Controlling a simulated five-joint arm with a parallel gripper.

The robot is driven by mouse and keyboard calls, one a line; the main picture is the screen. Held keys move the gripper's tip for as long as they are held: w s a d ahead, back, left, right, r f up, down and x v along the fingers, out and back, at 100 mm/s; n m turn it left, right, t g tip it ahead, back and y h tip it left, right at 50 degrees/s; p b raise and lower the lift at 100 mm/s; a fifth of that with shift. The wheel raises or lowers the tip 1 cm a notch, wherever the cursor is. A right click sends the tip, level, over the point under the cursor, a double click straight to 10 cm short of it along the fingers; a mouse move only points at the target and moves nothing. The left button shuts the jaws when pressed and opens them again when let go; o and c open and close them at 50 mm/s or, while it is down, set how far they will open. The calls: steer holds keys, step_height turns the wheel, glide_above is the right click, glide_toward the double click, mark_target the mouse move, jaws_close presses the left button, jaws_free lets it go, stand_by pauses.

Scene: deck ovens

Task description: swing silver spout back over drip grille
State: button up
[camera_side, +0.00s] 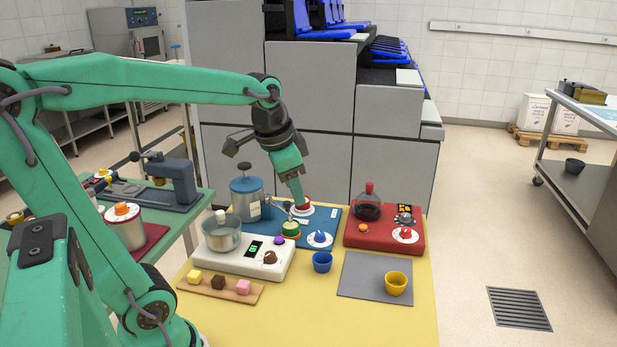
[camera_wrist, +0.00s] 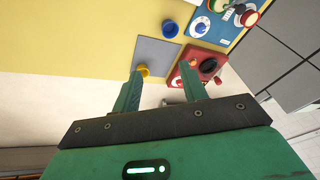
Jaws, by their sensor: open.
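In the side view a thin silver spout (camera_side: 286,208) shows beside the blue tank (camera_side: 246,199), on the blue unit (camera_side: 327,221). Its end appears near a green round piece (camera_side: 290,230). I cannot make out the drip grille for certain. My gripper (camera_side: 302,201) points down at the back of this unit, close to a red knob on a white disc (camera_side: 303,211); whether it touches is unclear. In the wrist view my gripper (camera_wrist: 161,70) has its two fingers spread with nothing held; the blue unit (camera_wrist: 212,20) is at the top, past the fingertips.
A red unit with a dark flask (camera_side: 368,208) stands right of the blue unit. A white unit with a metal pot (camera_side: 222,236) stands left. A blue cup (camera_side: 322,262) and a yellow cup (camera_side: 396,283) are in front. The grey mat (camera_side: 360,275) is otherwise bare.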

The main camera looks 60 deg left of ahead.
steer(key=w+a+f+m+g, duration=0.2)
steer(key=w+a+f, duration=0.1)
steer(key=w+a, duration=0.55)
steer(key=m+g, duration=0.2)
steer(key=m, duration=0.1)
glide_above(287, 202)
steer(key=shift+h, duration=0.4)
step_height(287, 202, down, 6)
steer(key=shift+f, duration=0.1)
steer(key=shift+f, duration=0.15)
steer(key=shift+f, duration=3.8)
jaws_close()
